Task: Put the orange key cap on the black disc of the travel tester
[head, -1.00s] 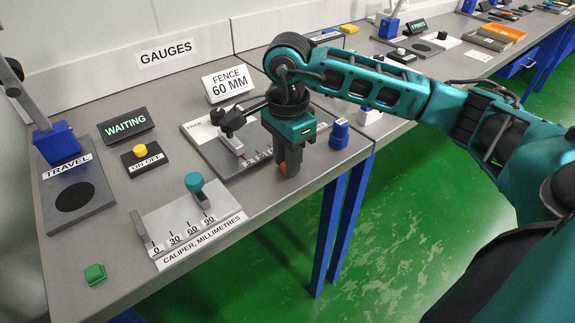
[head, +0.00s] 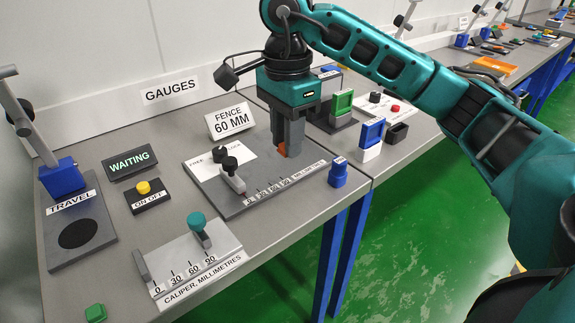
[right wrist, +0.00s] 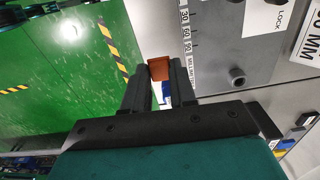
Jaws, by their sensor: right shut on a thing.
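My right gripper (head: 289,150) is shut on the orange key cap (head: 283,150) and holds it above the fence gauge on the bench. The cap also shows between the fingertips in the right wrist view (right wrist: 160,69). The travel tester (head: 86,246) stands at the far left of the bench, with its black disc (head: 78,233) lying bare on its grey base and a blue block (head: 62,178) with a grey arm behind. The held cap is well to the right of the disc. My left gripper is not in view.
Between cap and tester stand the fence gauge (head: 255,205), the yellow on/off button (head: 143,188), the WAITING sign (head: 130,164) and the caliper (head: 178,262) with its teal knob. A green key cap (head: 96,313) lies at the front left. A blue stamp-like piece (head: 338,173) stands by the right edge.

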